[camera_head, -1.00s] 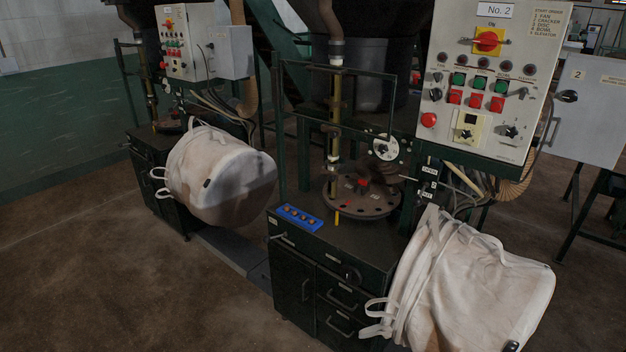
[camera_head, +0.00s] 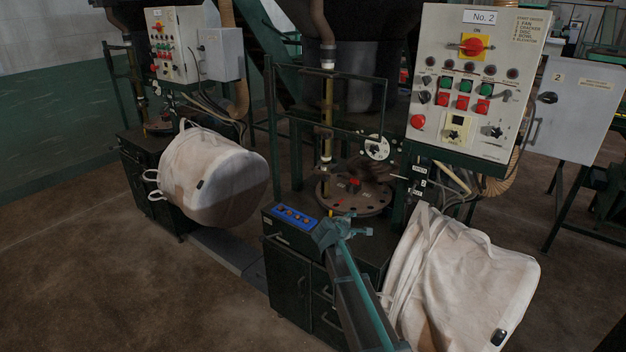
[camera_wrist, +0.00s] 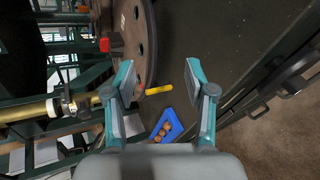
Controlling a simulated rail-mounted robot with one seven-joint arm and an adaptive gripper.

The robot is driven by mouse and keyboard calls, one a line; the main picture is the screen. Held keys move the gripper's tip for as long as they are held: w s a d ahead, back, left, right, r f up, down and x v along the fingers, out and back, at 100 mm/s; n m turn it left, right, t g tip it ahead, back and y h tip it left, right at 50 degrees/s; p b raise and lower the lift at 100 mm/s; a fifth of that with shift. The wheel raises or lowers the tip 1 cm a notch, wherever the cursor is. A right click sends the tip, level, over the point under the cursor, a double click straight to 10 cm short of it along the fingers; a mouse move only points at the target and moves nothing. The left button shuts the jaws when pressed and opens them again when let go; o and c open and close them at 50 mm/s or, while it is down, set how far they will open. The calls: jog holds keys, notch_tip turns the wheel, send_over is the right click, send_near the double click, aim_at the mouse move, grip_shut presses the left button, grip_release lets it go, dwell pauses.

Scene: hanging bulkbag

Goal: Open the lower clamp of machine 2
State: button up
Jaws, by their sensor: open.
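Machine 2, marked by its "No. 2" sign (camera_head: 479,17), stands right of centre in the head view. A vertical brass pipe (camera_head: 327,112) rises behind its round dark plate (camera_head: 362,198). A pale fitting, possibly the lower clamp, sits low on the pipe (camera_head: 325,158). In the wrist view the pipe (camera_wrist: 30,110) lies sideways at left, with a white and black fitting (camera_wrist: 66,103). My gripper (camera_wrist: 158,76) is open, with nothing between its fingers. In the head view my gripper (camera_head: 338,226) is above the cabinet top, in front of the plate.
A blue tray (camera_head: 296,218) with several round brown pieces lies on the cabinet, close to my gripper; it also shows in the wrist view (camera_wrist: 167,127). A yellow bar (camera_wrist: 263,87) is by the plate. A white bag (camera_head: 460,275) hangs at right, another (camera_head: 215,175) at left.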

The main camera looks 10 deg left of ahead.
aim_at(325, 179)
jog(key=w+a+r+n+t+y, duration=0.2)
jog(key=w+a+r+n+t, duration=0.35)
jog(key=a+r, duration=0.6)
jog(key=shift+n+g, duration=0.35)
jog(key=shift+g, duration=0.6)
jog(key=p+x, duration=0.1)
jog(key=x, duration=0.2)
jog(key=a+p+x, duration=0.1)
jog(key=x, duration=0.3)
jog(key=p+x, duration=0.1)
jog(key=x, duration=0.2)
jog(key=shift+w+a+f, duration=0.3)
jog(key=shift+w+f, duration=0.1)
jog(key=shift+f, duration=0.05)
jog(key=shift+w+d+f, duration=0.1)
jog(key=shift+w+f, duration=0.2)
jog(key=shift+w, duration=0.3)
grip_shut()
